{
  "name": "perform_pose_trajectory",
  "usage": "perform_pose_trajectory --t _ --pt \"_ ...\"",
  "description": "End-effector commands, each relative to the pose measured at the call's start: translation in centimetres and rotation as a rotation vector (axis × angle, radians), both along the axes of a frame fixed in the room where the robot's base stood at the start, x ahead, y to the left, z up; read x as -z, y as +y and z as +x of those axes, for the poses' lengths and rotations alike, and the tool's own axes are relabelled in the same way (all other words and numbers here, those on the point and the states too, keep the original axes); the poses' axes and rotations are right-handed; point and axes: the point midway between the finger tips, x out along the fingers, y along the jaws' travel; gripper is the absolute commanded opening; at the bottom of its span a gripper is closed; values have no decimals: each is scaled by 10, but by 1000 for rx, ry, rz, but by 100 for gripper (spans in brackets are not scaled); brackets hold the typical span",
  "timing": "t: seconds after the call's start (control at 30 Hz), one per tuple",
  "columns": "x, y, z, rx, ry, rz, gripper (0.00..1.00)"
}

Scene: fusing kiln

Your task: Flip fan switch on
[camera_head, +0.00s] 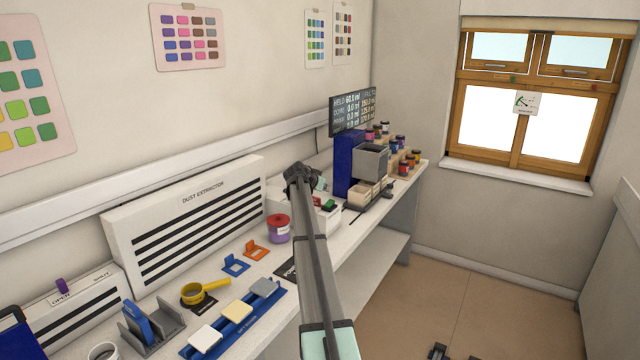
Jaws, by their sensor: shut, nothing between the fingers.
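My arm reaches up from the bottom of the view over the bench, and its far end is in front of the white device beyond. I cannot make out my gripper's fingers; the arm hides that area. No switch labelled as a fan switch can be read. The white dust extractor (190,222), with dark slots, stands against the wall left of my arm. The small white device (329,216) behind my arm carries a red button (317,201) and a green button (330,204). A dark label (287,271) on the bench is partly covered by my arm.
A purple lever (61,286) sits on an OPEN/SHUT panel (85,305). Several jars and a display (352,112) stand beyond. Open floor lies right.

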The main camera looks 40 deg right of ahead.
Motion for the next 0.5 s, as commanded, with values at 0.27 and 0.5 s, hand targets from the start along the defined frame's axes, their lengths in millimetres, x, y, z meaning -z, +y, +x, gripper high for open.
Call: perform_pose_trajectory --t 0.27,0.5 --pt "31 -31 7 0 3 1 0" --pt "53 -35 9 -1 1 1 0"
